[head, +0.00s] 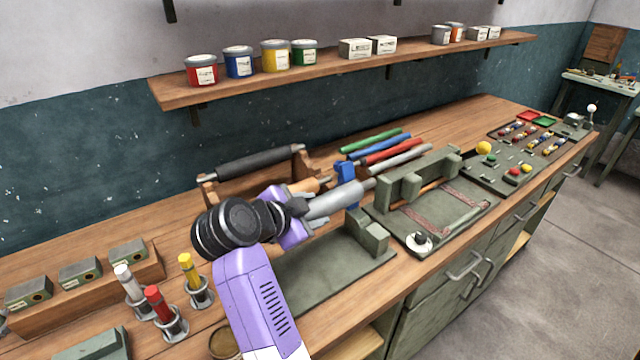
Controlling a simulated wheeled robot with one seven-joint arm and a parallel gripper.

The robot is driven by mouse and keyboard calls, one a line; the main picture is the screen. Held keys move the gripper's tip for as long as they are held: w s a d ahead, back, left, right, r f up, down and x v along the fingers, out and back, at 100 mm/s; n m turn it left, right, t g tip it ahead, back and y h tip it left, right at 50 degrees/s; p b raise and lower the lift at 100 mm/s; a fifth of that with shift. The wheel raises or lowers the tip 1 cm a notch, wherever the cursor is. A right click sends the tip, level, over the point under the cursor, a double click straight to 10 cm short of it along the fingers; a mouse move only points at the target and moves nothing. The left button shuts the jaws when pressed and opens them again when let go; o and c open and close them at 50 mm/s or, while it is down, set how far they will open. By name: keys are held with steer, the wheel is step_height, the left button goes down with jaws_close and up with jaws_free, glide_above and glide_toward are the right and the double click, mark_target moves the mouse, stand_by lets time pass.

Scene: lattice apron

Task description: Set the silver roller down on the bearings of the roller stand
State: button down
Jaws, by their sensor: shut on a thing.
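The silver roller (335,202) is a thick grey cylinder with a thinner shaft end at its right. My gripper (298,208) is shut on its left part; the jaws and my purple wrist hide that end. The roller slants up to the right and appears to be above the roller stand, apart from it. The stand seems to be the dark green plate (335,268) below it, with a stepped bearing block (370,236) at its right end. My arm covers the stand's left part, so another bearing there cannot be seen.
Behind are a black roller (255,163) on a wooden cradle, a blue upright piece (347,172), and coloured rods (375,147). A green fixture (440,215) stands close right. Markers in holders (190,275) stand left. A shelf (350,70) holding tins hangs above.

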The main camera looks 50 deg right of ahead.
steer(key=shift+s+a+f, duration=0.25)
steer(key=shift+s+f, duration=0.2)
steer(key=shift+f, duration=0.25)
steer(key=shift+f+b, duration=3.95)
steer(key=shift+f, duration=0.75)
steer(key=c, duration=0.7)
jaws_free()
steer(key=shift+c, duration=0.2)
steer(key=shift+o, duration=0.4)
steer(key=shift+f, duration=0.1)
steer(key=v, duration=0.7)
steer(key=shift+a+r+b, duration=0.25)
steer(key=shift+a+b, duration=0.05)
steer(key=shift+b, duration=0.1)
